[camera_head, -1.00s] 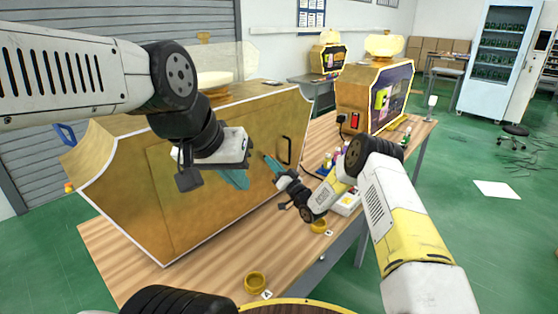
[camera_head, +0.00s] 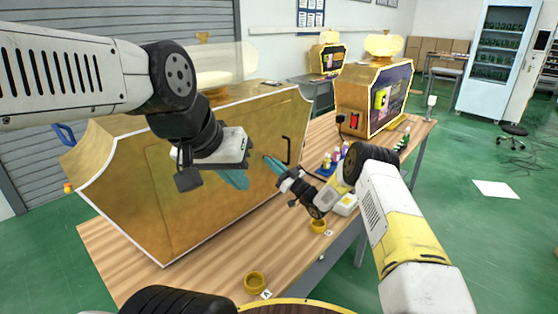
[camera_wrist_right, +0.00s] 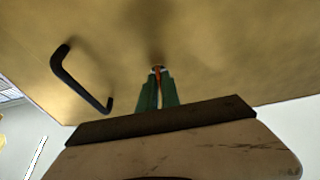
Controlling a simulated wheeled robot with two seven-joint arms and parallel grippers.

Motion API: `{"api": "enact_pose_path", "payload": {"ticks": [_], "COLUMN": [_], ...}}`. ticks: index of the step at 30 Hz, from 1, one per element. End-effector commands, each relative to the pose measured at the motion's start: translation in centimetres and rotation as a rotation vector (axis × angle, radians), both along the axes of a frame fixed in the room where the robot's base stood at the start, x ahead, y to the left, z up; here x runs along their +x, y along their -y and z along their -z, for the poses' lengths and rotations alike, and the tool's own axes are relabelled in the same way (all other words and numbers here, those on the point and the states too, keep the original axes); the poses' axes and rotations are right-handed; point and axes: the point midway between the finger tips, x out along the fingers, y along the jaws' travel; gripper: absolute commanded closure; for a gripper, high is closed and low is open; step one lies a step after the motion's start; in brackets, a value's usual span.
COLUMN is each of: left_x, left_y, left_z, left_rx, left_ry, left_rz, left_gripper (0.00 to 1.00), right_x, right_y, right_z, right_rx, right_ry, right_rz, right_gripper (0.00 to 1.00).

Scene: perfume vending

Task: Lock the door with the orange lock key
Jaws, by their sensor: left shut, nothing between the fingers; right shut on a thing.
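My right gripper (camera_wrist_right: 158,88) is shut on the orange lock key (camera_wrist_right: 157,71) in the right wrist view. The key's far end meets a small round lock on the gold door (camera_wrist_right: 215,55); I cannot tell how deep it sits. The door's black handle (camera_wrist_right: 78,78) is to the left of the key there. In the head view the right gripper (camera_head: 269,160) points at the door beside the handle (camera_head: 287,150), and the key is too small to make out. My left gripper (camera_head: 235,180) is shut and empty in front of the gold cabinet (camera_head: 190,212).
The cabinet stands on a wooden table (camera_head: 130,270). A second yellow machine (camera_head: 350,92) stands at the far end.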

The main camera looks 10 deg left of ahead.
Motion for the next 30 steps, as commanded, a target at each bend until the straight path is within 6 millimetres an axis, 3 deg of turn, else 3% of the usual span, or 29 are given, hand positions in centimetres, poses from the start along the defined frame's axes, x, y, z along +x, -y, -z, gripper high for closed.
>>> {"api": "enact_pose_path", "payload": {"ticks": [8, 9, 11, 22, 30], "left_x": [0.0, 0.0, 0.0, 0.0, 0.0], "left_y": [0.0, 0.0, 0.0, 0.0, 0.0], "left_z": [0.0, 0.0, 0.0, 0.0, 0.0], "left_rx": [0.0, 0.0, 0.0, 0.0, 0.0], "left_ry": [0.0, 0.0, 0.0, 0.0, 0.0], "left_rz": [0.0, 0.0, 0.0, 0.0, 0.0], "left_gripper": [1.0, 1.0, 1.0, 1.0, 1.0], "right_x": [0.0, 0.0, 0.0, -0.1, -2.2], "right_y": [0.0, 0.0, 0.0, 0.3, 3.6], "right_z": [0.1, 0.1, 0.1, 0.2, 1.8], "right_rx": [-0.002, -0.002, -0.002, -0.001, -0.002], "right_ry": [-0.002, -0.003, -0.003, -0.002, -0.004], "right_rz": [0.001, 0.001, 0.001, 0.001, 0.002], "right_gripper": [1.0, 0.85, 0.73, 0.73, 0.73]}}
